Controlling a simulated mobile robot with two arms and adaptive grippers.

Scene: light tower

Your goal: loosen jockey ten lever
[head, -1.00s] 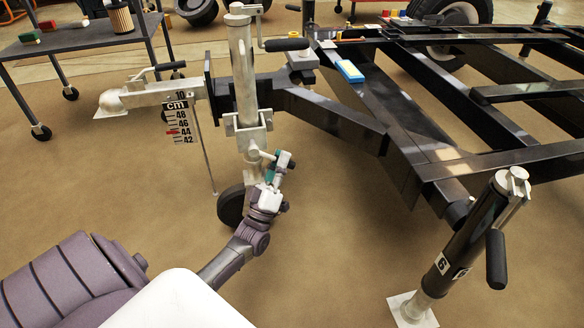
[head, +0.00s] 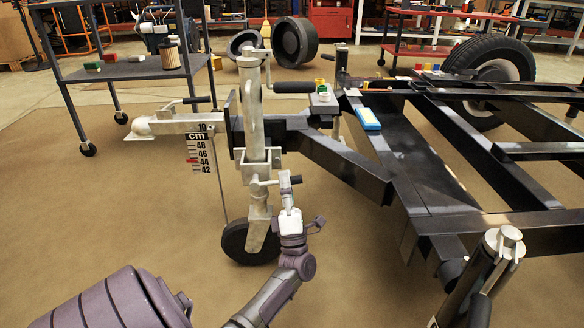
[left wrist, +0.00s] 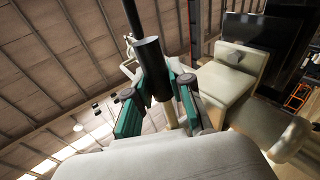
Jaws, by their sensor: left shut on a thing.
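The jockey wheel stands upright at the trailer's front, with a silver tube (head: 255,115), a clamp (head: 257,163) and a black wheel (head: 240,243) on the floor. The clamp lever has a black grip (head: 296,179) on the clamp's right side, low on the tube. My left gripper (head: 287,186) reaches up from below and is shut on this lever. In the left wrist view the black grip (left wrist: 151,70) sits between the green-padded fingers. The fingers partly hide the lever in the head view. My right gripper is not in view.
The black trailer frame (head: 345,165) extends right. A height scale (head: 199,155) hangs left of the tube. A crank handle (head: 294,87) sticks out at the tube's top. A corner leg (head: 487,275) stands front right. A grey cart (head: 130,68) is back left.

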